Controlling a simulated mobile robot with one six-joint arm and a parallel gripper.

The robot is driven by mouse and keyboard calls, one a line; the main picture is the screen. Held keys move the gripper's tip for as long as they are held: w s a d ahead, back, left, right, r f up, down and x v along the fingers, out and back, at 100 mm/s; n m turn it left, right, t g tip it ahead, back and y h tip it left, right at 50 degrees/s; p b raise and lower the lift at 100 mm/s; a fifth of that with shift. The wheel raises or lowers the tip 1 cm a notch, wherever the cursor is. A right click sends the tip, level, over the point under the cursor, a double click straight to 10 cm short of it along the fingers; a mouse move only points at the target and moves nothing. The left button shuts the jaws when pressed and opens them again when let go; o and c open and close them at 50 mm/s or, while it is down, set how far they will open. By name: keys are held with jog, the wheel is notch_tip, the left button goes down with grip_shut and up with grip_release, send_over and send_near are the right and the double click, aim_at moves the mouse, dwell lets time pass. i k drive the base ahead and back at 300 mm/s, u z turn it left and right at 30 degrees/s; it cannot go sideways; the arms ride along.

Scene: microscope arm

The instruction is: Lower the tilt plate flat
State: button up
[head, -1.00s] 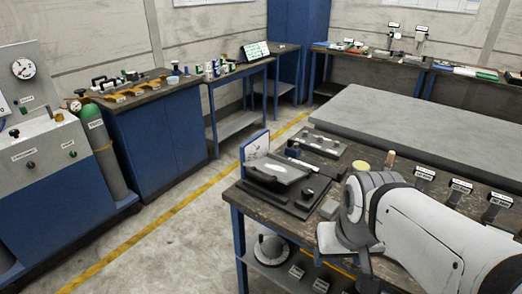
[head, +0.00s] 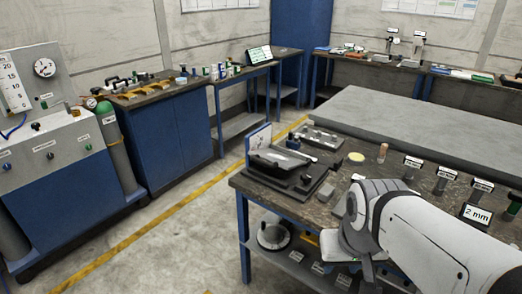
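The tilt plate (head: 276,158) appears as a dark, shallow plate with a paler top on a black base (head: 262,176), at the left end of the workbench. It looks slightly tilted, but it is too small here to tell its angle surely. A black knob (head: 306,180) sits at the base's right. My gripper (head: 358,262), at the end of my white arm, is at the bench's front edge, to the right of and nearer than the plate, apart from it. Its fingers are mostly hidden, and I cannot tell whether they are open.
A grey block (head: 325,192), a yellow disc (head: 356,157) and a wooden peg (head: 382,152) are on the bench. Labelled stands, one reading 2 mm (head: 476,213), line its right. A large grey slab (head: 400,125) lies behind. Floor at left is clear.

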aim_at(274, 156)
jog(key=u, duration=0.05)
jog(key=i, duration=1.15)
jog(key=z, duration=0.55)
